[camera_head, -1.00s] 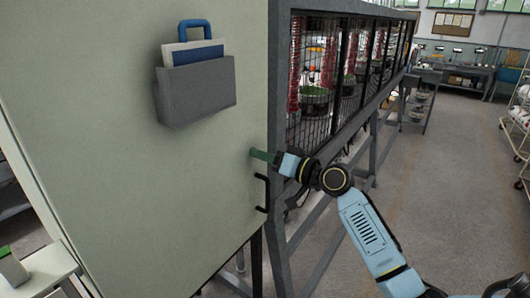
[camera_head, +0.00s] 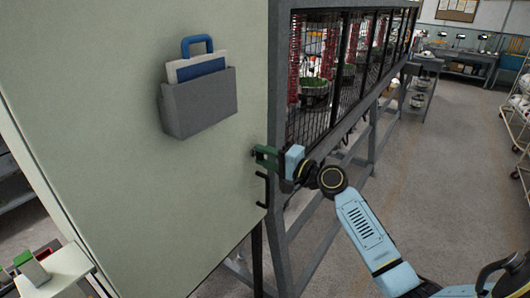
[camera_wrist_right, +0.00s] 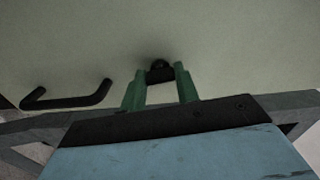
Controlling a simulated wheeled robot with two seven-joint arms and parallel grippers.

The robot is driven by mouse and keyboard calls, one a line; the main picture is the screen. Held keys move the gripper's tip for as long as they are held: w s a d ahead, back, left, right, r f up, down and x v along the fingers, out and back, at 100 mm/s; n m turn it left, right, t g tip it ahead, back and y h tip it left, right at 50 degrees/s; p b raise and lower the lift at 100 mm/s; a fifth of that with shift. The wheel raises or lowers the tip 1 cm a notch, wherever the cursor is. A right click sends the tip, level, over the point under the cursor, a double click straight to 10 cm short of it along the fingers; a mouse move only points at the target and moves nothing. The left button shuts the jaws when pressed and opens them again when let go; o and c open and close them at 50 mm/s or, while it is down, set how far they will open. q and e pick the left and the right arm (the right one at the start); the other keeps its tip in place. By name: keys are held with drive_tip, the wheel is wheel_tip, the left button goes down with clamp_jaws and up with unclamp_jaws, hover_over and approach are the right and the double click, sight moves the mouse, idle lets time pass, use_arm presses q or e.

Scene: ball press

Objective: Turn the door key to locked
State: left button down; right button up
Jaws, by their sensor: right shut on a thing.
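The door key (camera_wrist_right: 159,72) is a small dark piece on the pale grey-green cabinet door (camera_head: 120,90). My right gripper (camera_head: 262,153) is at the door's right edge, just above the black door handle (camera_head: 262,189). In the right wrist view its green fingers (camera_wrist_right: 160,82) are shut on the key, one on each side. The fingers hide most of the key in the head view, so its exact turn angle is hard to tell. The handle also shows in the right wrist view (camera_wrist_right: 66,101), left of the fingers. My left gripper is not in view.
A grey document holder (camera_head: 198,104) with a blue-handled item is on the door's upper part. A mesh-sided machine frame (camera_head: 330,75) stands right of the door. A small pale table (camera_head: 60,268) is at the lower left. Open floor lies at the right.

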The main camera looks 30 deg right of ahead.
drive_tip(key=shift+m, duration=0.6)
drive_tip(key=shift+p, duration=0.3)
drive_tip(key=o, duration=1)
drive_tip(key=b+v, duration=0.3)
drive_tip(key=v, duration=1)
drive_tip(key=shift+s, duration=0.2)
